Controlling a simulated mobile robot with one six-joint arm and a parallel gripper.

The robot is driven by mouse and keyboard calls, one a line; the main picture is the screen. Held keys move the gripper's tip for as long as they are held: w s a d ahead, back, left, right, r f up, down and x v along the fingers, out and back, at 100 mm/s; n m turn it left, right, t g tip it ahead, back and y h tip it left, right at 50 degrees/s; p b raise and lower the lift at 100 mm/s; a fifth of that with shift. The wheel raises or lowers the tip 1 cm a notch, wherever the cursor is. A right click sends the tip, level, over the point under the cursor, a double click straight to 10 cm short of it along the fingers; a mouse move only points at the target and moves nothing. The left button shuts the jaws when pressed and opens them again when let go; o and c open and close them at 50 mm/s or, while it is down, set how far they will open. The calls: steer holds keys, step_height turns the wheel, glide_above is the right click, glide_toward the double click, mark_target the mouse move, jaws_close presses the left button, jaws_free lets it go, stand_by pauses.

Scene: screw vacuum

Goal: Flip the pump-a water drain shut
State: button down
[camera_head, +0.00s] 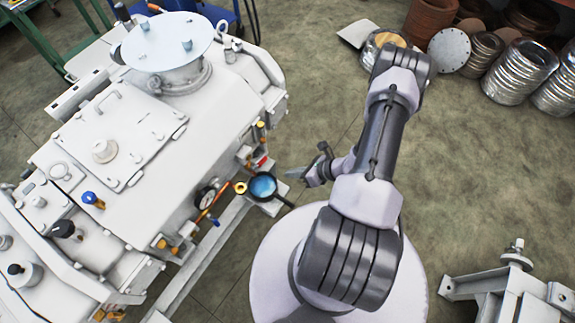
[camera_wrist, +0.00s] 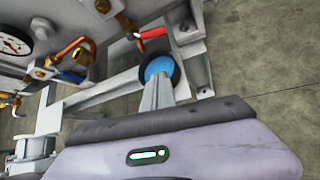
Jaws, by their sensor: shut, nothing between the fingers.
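The pump (camera_head: 130,130) is a large white machine at the left in the head view, with small brass valves along its lower side. A valve with a red lever (camera_wrist: 153,33) shows at the top of the wrist view; it also shows in the head view (camera_head: 262,162). I cannot tell which one is the water drain. My gripper (camera_wrist: 160,85) is shut and empty, apart from both levers. In the head view, my gripper (camera_head: 308,174) is right of the pump's side.
A black-rimmed round dish with a blue face (camera_head: 263,186) lies by the pump frame, just beyond my fingertips. A dial gauge (camera_head: 205,195) is nearby. Metal coils (camera_head: 520,70) stand at the back right. A grey metal stand (camera_head: 505,290) is at lower right. Floor between is open.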

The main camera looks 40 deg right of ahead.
mark_target(260, 163)
steer(key=w+a+f+b, duration=0.1)
steer(key=w, duration=0.1)
steer(key=w+a+f+b, duration=0.1)
steer(key=w, duration=0.1)
steer(key=w+a+f+b, duration=0.1)
steer(key=w, duration=0.2)
steer(key=shift+a, duration=0.2)
steer(key=shift+w+r, duration=0.3)
steer(key=shift+w, duration=0.15)
steer(key=shift+r, duration=0.1)
steer(key=shift+r, duration=0.3)
stand_by(0.7)
